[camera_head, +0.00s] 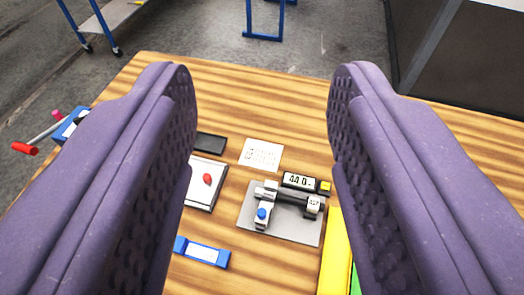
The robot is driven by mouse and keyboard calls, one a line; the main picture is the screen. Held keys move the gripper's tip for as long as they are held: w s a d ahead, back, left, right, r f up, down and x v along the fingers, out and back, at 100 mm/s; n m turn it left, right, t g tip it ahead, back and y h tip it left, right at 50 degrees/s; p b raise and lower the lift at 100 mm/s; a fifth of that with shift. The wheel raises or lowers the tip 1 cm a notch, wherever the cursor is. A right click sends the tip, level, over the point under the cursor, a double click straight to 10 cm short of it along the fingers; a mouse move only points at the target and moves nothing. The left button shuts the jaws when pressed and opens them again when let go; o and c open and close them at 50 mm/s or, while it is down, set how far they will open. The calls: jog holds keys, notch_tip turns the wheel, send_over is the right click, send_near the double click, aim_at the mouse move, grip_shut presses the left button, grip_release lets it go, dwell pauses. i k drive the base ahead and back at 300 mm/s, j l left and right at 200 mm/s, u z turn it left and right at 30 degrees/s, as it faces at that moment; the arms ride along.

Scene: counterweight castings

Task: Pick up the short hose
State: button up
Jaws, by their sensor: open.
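My gripper (261,85) is open, with two purple padded fingers wide apart above a wooden bench. Nothing is between the fingers. I cannot clearly pick out a short hose. A dark, short cylinder (291,198) lies across a grey fixture plate (277,231) between light grey blocks, below the gap between the fingers. I cannot tell whether it is a hose or part of the fixture. The fixture has a blue knob (262,214) and a small display (299,181) beside it. The fingers hide the bench to both sides.
On the striped bench (228,108) are a white card (261,155), a black flat piece (211,142), a pale box with a red knob (207,179), a blue label holder (202,252) and a yellow piece (336,255). A red-handled tool (27,149) is at left. The far bench is clear.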

aim_at(312, 205)
jog(key=k+l+z, duration=0.25)
jog(key=l+z, duration=0.25)
jog(key=j+z, duration=0.25)
jog(key=j, duration=0.15)
jog(key=k+j+z, duration=0.1)
jog(key=j+z, duration=0.15)
jog(key=j, duration=0.15)
jog(key=k+z, duration=0.1)
jog(key=z, duration=0.3)
jog(key=k+z, duration=0.1)
jog(key=z, duration=0.25)
jog(key=k+z, duration=0.15)
jog(key=z, duration=0.25)
